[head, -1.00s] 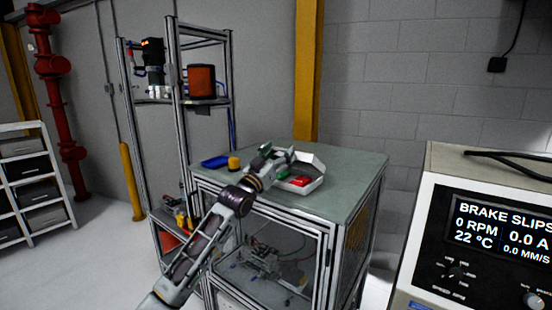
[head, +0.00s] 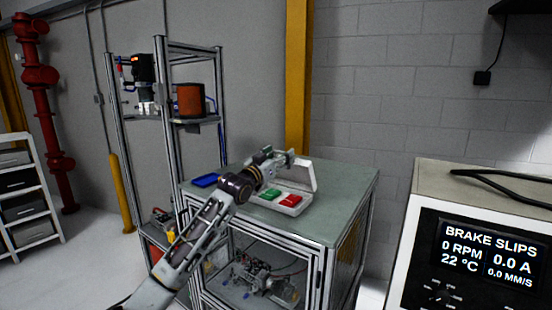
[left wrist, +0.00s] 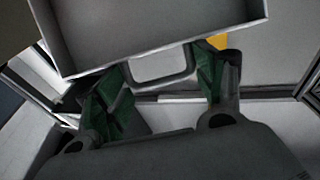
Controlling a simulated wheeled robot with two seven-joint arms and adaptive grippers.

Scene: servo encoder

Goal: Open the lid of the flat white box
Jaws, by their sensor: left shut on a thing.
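The flat white box (head: 291,211) sits on the green-grey top of a framed bench. Its lid (head: 302,175) stands raised at the back, so the inside shows. A green item (head: 270,194) and a red item (head: 289,200) lie inside. My left gripper (head: 287,156) is at the lid's upper left edge. In the left wrist view the gripper (left wrist: 160,75) has its green-padded fingers on either side of a pale loop-shaped handle (left wrist: 162,70) at the rim of a shallow pale panel, apparently the lid (left wrist: 150,30). The finger contact is partly hidden. My right gripper is out of view.
A blue tray (head: 205,181) lies at the bench top's left edge. A metal frame with an orange-red cylinder (head: 190,100) stands behind on the left. The bench top (head: 345,185) is clear to the right of the box. An instrument with a display (head: 490,250) fills the right foreground.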

